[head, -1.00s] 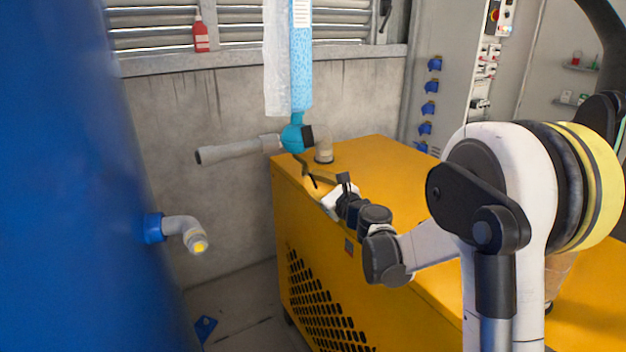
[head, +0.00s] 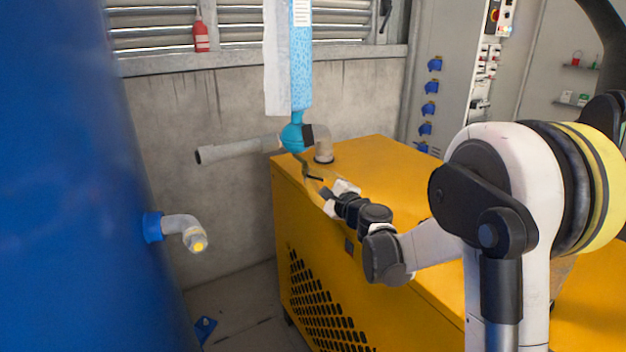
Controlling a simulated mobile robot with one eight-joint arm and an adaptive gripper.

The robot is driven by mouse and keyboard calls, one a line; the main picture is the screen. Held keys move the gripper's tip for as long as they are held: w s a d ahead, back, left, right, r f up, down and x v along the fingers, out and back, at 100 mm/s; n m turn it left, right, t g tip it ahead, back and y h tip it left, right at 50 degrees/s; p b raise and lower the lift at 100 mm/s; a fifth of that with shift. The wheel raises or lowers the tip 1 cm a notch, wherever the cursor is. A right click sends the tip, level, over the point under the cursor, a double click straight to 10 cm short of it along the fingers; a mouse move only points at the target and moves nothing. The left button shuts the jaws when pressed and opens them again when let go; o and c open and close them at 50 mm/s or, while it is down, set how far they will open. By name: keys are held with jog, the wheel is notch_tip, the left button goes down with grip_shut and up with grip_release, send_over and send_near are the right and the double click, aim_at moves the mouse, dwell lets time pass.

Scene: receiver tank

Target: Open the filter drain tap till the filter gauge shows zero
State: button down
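The filter is a tall light-blue column (head: 301,70) hanging in front of the back wall, with a teal rounded bottom (head: 294,136). A thin dark curved piece (head: 302,163) runs from under that bottom toward my gripper. I cannot tell whether it is the drain tap. My gripper (head: 322,186) is small in the head view, below and right of the teal bottom, by the top edge of the yellow cabinet. Its fingers overlap the dark piece and yellow background, so their opening and any contact are unclear. No filter gauge can be made out.
The yellow cabinet (head: 380,165) lies under my arm, with a grey pipe stub (head: 323,146) on top. A grey pipe (head: 232,151) extends left of the filter. A large blue tank (head: 70,180) with an elbow outlet (head: 184,228) fills the left. Floor shows between them.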

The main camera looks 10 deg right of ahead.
jog(key=n, duration=0.5)
jog(key=shift+n, duration=0.3)
dwell(0.4)
jog(key=c, duration=1.5)
grip_release()
jog(key=shift+c, duration=0.2)
jog(key=v, duration=1.2)
